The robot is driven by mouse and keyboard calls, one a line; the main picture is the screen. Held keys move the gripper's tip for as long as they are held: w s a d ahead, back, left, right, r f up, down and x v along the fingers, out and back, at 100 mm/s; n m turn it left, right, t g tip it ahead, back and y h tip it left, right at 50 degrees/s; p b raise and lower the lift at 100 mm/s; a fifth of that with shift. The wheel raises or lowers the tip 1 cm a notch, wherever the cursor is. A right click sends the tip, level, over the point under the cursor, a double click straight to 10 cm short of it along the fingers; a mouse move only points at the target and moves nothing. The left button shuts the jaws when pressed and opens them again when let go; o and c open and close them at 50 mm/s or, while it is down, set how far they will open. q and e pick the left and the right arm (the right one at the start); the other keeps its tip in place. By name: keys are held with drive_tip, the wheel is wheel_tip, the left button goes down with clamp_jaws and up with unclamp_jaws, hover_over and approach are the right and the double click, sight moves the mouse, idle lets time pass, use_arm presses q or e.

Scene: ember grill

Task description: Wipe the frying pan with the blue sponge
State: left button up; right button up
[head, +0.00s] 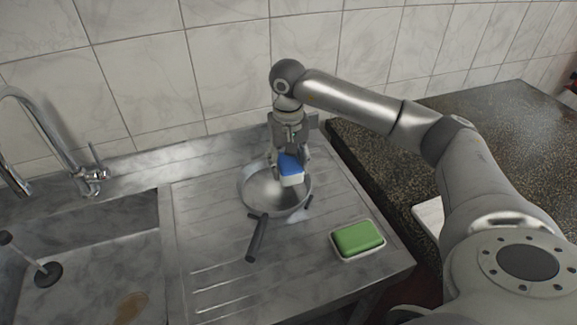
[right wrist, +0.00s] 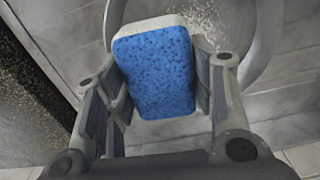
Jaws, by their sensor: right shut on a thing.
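The frying pan (head: 262,193) is a round metal pan with a dark handle (head: 257,238) pointing toward the front of the drainboard. My right gripper (head: 290,160) is over the pan, pointing down, shut on the blue sponge (head: 290,165). The sponge is blue with a white layer, and it is at the pan's back right inside. I cannot tell if it touches the pan. In the right wrist view the sponge (right wrist: 155,70) sits between both fingers, with the pan's curved rim (right wrist: 268,40) beyond it. My left gripper is not in view.
A green sponge (head: 358,238) lies in a small white dish (head: 345,257) at the drainboard's front right. A sink (head: 95,245) and a tap (head: 55,140) are on the left. A dark stone counter (head: 480,115) is on the right, and a tiled wall (head: 235,65) stands behind.

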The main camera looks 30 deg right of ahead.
drive_tip(key=shift+r, duration=0.8)
drive_tip(key=shift+p, duration=0.3)
drive_tip(key=shift+r+p, duration=0.9)
drive_tip(key=shift+r, duration=0.65)
drive_tip(key=shift+f, duration=0.1)
